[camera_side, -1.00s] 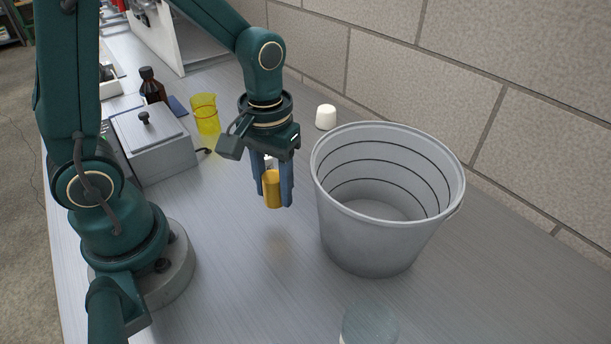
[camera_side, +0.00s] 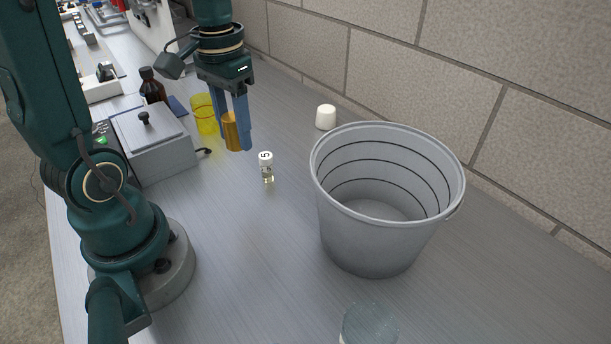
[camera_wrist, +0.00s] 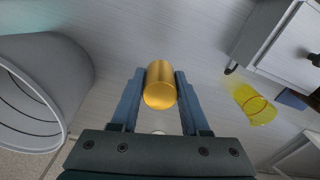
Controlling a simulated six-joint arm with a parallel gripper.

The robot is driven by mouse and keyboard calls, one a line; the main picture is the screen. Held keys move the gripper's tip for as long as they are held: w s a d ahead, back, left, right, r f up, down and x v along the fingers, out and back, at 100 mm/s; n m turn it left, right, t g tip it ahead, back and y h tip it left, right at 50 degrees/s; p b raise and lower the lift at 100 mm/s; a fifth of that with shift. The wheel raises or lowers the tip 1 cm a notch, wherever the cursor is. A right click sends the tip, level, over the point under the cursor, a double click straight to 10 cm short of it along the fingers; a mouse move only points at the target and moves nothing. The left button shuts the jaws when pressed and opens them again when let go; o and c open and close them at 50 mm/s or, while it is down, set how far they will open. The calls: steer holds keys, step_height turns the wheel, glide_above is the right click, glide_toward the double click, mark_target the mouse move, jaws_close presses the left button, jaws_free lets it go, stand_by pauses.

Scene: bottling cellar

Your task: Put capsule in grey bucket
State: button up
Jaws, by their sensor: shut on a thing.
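The capsule (camera_side: 231,131) is a gold cylinder held between the blue fingers of my gripper (camera_side: 235,134). My gripper is shut on it and holds it up above the bench, left of the bucket. In the wrist view the capsule (camera_wrist: 160,86) sits between both fingers, its round end facing the camera. The grey bucket (camera_side: 365,232) stands upright on the bench, open at the top, with dark rings on its inner wall. It also shows at the left of the wrist view (camera_wrist: 72,75). No contents show in the part of the bucket I can see.
A small vial with a white numbered cap (camera_side: 267,167) stands between my gripper and the bucket. A yellow beaker (camera_side: 204,113), grey lidded box (camera_side: 153,146) and brown bottle (camera_side: 152,86) are behind left. A white cap (camera_side: 326,117) is by the wall; a glass jar (camera_side: 369,325) is in front.

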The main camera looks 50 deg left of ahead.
mark_target(377, 203)
steer(key=w+d+r+m, duration=0.5)
steer(key=w+d+m, duration=0.4)
steer(key=w+d, duration=0.3)
steer(key=d+f+m, duration=0.2)
steer(key=f, duration=0.3)
steer(key=d+f+m, duration=0.2)
steer(key=f+m, duration=0.1)
steer(key=f, duration=0.2)
steer(key=d+f+m, duration=0.2)
steer(key=f, duration=0.4)
steer(key=shift+s, duration=0.2)
steer(key=shift+f, duration=0.15)
steer(key=o, duration=0.7)
